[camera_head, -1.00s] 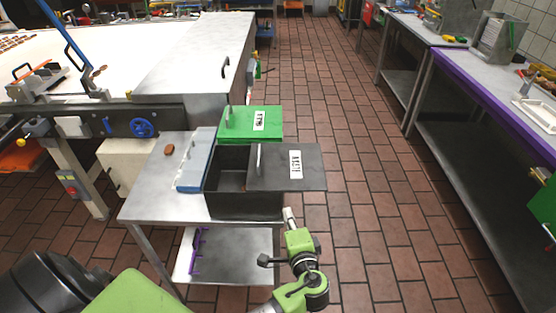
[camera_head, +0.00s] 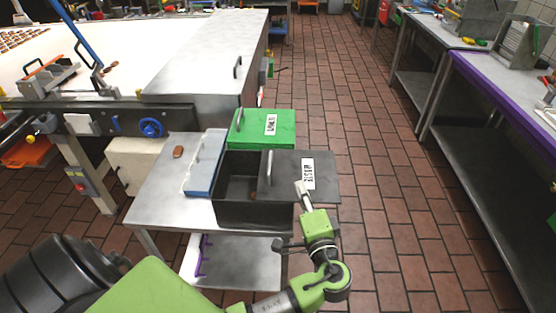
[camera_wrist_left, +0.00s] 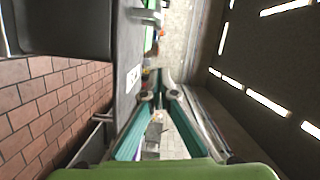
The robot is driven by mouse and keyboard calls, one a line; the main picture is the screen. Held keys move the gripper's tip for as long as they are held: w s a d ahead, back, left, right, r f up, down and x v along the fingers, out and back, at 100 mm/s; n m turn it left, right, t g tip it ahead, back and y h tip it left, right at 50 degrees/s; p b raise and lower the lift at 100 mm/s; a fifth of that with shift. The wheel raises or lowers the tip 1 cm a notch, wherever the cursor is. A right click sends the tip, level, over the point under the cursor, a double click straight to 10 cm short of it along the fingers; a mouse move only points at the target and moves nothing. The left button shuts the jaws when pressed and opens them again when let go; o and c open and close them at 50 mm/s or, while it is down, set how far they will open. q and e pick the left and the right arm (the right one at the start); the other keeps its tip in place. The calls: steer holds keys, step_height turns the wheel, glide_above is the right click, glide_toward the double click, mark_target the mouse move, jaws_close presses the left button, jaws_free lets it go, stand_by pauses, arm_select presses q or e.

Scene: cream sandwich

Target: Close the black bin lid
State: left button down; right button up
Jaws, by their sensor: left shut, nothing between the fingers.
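The black bin (camera_head: 233,213) stands open at the table's front right corner. Its flat black lid (camera_head: 325,185) sticks out to the right past the table edge, uncovering the left part of the bin. The lid has an upright handle (camera_head: 270,168) and a white label (camera_head: 308,173). My left gripper (camera_head: 302,187) is shut and empty, its tips overlapping the lid's front edge; I cannot tell whether they touch it. In the left wrist view the tips (camera_wrist_left: 160,92) show beside the lid (camera_wrist_left: 124,72). My right gripper is not in view.
A green-lidded bin (camera_head: 250,130) stands behind the black bin, and a blue-grey lidded bin (camera_head: 203,165) to its left. A brown piece (camera_head: 178,152) lies on the metal table (camera_head: 160,195). The tiled floor (camera_head: 385,220) right of the lid is clear.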

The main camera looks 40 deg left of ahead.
arm_select(q)
steer(key=shift+w+a+r, duration=0.1)
steer(key=shift+w+a, duration=0.35)
steer(key=p, duration=0.4)
glide_above(279, 176)
steer(key=w+d, duration=0.2)
steer(key=d, duration=0.1)
steer(key=shift+d, duration=0.1)
steer(key=shift+s+a+f+p, duration=0.2)
steer(key=shift+s+a+p, duration=0.15)
steer(key=shift+a, duration=0.15)
steer(key=shift+s+a+f+p, duration=0.2)
steer(key=shift+s+a+p, duration=0.15)
steer(key=shift+a, duration=0.15)
steer(key=shift+s+a, duration=0.3)
steer(key=shift+s+a+f, duration=0.15)
steer(key=shift+s+a, duration=0.05)
steer(key=shift+s, duration=0.05)
steer(key=shift+w+f, duration=0.15)
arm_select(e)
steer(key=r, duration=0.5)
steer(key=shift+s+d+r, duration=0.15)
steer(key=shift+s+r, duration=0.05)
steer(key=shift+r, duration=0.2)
